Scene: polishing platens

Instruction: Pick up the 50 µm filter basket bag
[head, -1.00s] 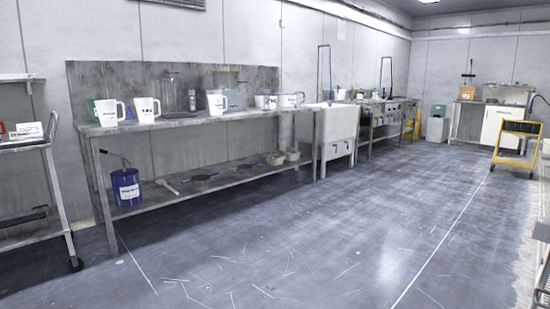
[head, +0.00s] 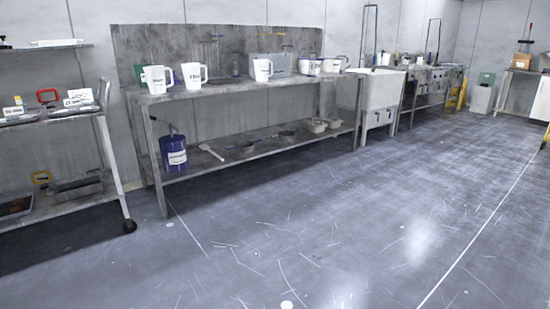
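I cannot make out a 50 µm filter basket bag; labels are too small to read at this distance. Several white jugs with dark markings stand on the long grey bench (head: 230,91), among them one at its left (head: 156,80), one beside it (head: 193,75) and one at the middle (head: 262,70). A blue drum (head: 173,154) stands on the lower shelf at left. Neither of my grippers shows.
A metal trolley (head: 118,165) with shelves stands at left, holding a red-handled item (head: 47,97) and white label cards (head: 77,97). A white sink (head: 378,92) is right of the bench, with a further worktop (head: 432,78) beyond. The floor in front is wide and clear.

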